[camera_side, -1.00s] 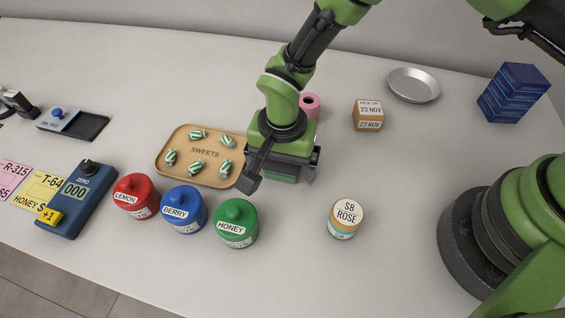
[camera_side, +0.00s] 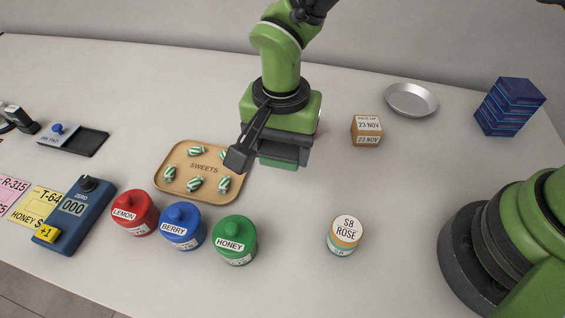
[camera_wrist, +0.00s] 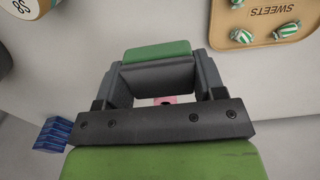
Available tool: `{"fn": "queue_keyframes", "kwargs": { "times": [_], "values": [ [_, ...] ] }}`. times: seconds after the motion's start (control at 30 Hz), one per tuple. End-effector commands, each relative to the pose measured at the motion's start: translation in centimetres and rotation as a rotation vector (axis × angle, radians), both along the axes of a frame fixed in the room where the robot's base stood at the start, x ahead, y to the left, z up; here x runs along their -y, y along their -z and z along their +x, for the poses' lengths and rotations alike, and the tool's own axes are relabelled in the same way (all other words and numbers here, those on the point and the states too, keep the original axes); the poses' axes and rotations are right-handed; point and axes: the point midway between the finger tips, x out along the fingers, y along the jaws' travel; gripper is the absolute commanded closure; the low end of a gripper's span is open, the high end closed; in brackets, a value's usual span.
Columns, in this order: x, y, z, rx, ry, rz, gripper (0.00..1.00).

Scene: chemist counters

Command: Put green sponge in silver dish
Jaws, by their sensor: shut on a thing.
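The green sponge (camera_side: 279,164) shows as a green edge below the jaws of my gripper (camera_side: 284,152). In the wrist view the sponge (camera_wrist: 157,50) sticks out past the jaws of my gripper (camera_wrist: 157,72), which are shut on it. The rest of the sponge is hidden by the jaws. My gripper holds it above the counter, right of the sweets tray. The silver dish (camera_side: 411,99) is round, shallow and empty. It lies at the back right, apart from my gripper, and is not in the wrist view.
The pick-up box (camera_side: 367,130) stands between my gripper and the dish. A blue stack (camera_side: 509,106) is right of the dish. The sweets tray (camera_side: 167,190), the honey jar (camera_side: 234,240) and the rose jar (camera_side: 345,235) are nearer the front. The counter around the dish is clear.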

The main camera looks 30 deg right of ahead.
Motion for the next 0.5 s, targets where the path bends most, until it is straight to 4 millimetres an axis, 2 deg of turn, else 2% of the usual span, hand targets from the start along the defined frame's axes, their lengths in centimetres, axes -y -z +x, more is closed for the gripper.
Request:
{"fn": "queue_keyframes", "kwargs": {
  "times": [0.1, 0.3, 0.37, 0.43, 0.5],
  "values": [
    [0.0, -1.5, 0.0, 0.003, 0.000, 0.001, 0.59],
    [0.5, -2.0, 0.4, 0.001, 0.025, -0.001, 0.59],
    [1.5, -2.0, 1.1, 0.001, 0.069, -0.001, 0.59],
    [3.2, -2.1, 2.3, 0.001, 0.150, -0.001, 0.59],
    [5.7, -2.1, 3.7, -0.001, 0.266, -0.001, 0.59]
  ]
}}
